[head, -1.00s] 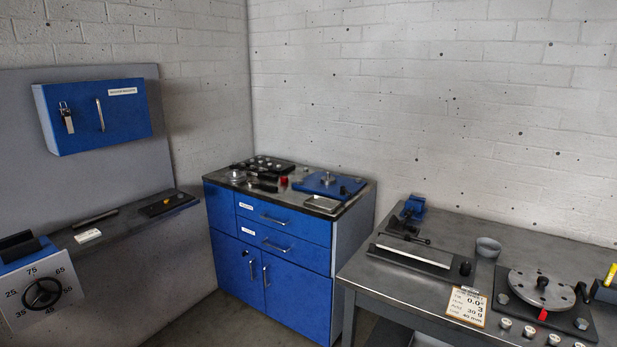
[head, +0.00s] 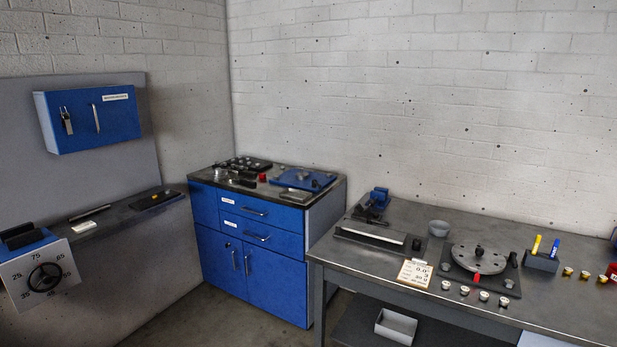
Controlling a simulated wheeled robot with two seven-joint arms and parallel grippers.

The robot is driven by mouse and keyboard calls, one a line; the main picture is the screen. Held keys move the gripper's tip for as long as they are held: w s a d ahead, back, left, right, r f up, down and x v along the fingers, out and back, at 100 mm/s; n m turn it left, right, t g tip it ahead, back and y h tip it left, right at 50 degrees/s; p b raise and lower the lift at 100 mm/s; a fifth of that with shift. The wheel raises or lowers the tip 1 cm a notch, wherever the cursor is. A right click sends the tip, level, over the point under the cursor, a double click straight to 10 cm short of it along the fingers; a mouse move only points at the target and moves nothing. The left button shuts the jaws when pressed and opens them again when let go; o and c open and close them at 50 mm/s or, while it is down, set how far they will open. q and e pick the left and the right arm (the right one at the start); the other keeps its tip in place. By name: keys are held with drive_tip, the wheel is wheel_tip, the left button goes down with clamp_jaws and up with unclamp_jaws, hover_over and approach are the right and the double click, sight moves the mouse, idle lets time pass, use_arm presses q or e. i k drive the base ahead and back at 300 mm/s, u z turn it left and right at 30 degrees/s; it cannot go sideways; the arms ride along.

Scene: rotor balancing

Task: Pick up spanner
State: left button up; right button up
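I cannot pick out a spanner for certain. Several small dark tools (head: 240,182) lie on top of the blue cabinet (head: 255,262), too small to name. A dark bar-shaped item (head: 90,213) lies on the left wall shelf, and I cannot tell what it is. Neither of my grippers is in view.
A blue wall box (head: 95,120) hangs left. Floor shows between cabinet and shelf.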

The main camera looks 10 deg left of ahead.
sight(242, 180)
drive_tip(key=z, duration=0.35)
drive_tip(key=i, duration=1.65)
drive_tip(key=u, duration=1.1)
